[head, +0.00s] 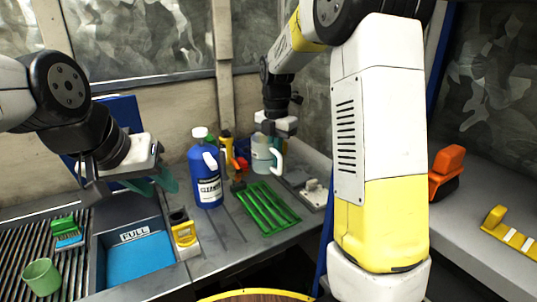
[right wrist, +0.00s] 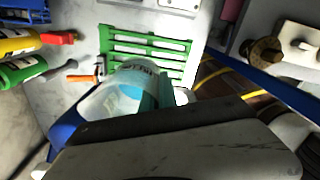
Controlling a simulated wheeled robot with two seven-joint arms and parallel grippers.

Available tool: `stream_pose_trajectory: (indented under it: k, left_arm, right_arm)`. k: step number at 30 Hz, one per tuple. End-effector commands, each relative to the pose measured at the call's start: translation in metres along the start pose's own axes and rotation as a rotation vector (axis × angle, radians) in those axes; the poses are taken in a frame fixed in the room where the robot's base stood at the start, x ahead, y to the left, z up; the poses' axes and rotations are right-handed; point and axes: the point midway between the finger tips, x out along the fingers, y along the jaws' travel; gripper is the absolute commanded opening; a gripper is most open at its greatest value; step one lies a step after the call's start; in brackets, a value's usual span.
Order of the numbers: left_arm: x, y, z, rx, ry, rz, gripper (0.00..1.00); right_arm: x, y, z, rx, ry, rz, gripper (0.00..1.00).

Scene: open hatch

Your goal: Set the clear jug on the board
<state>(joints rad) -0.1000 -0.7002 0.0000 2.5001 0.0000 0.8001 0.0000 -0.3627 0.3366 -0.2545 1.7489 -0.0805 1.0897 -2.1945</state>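The clear jug (head: 262,152), whitish and translucent with a pale handle on its right, is at the back of the counter. My right gripper (head: 275,137) is right at its top. In the right wrist view the jug (right wrist: 118,92) is close in front of the palm, with teal finger parts beside and seen through it. I cannot tell whether they grip it or whether it is off the counter. The green slatted board (head: 265,208) lies empty in front of the jug; it also shows in the right wrist view (right wrist: 150,45). My left gripper (head: 155,183) is open and empty above the sink.
A blue bottle (head: 207,178) stands left of the board. Yellow (head: 226,145) and red (head: 241,163) items stand behind it. A grey plate with a fitting (head: 310,190) lies to the right. A blue sink (head: 138,262) and a green cup (head: 41,277) are at front left.

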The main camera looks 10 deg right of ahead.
Motion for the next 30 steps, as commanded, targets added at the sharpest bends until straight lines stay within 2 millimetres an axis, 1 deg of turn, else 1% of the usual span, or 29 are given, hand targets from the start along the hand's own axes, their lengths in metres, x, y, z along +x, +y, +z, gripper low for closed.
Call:
stream_pose_trajectory:
  k: [8,30]
  left_arm:
    - [0.000,0.000,0.000,0.000,0.000,0.000,0.36]
    - [0.000,0.000,0.000,0.000,0.000,0.000,0.36]
  right_arm:
    - [0.013,0.000,0.000,0.001,0.000,-0.001,0.00]
    - [0.065,0.000,0.000,0.001,0.001,-0.002,0.00]
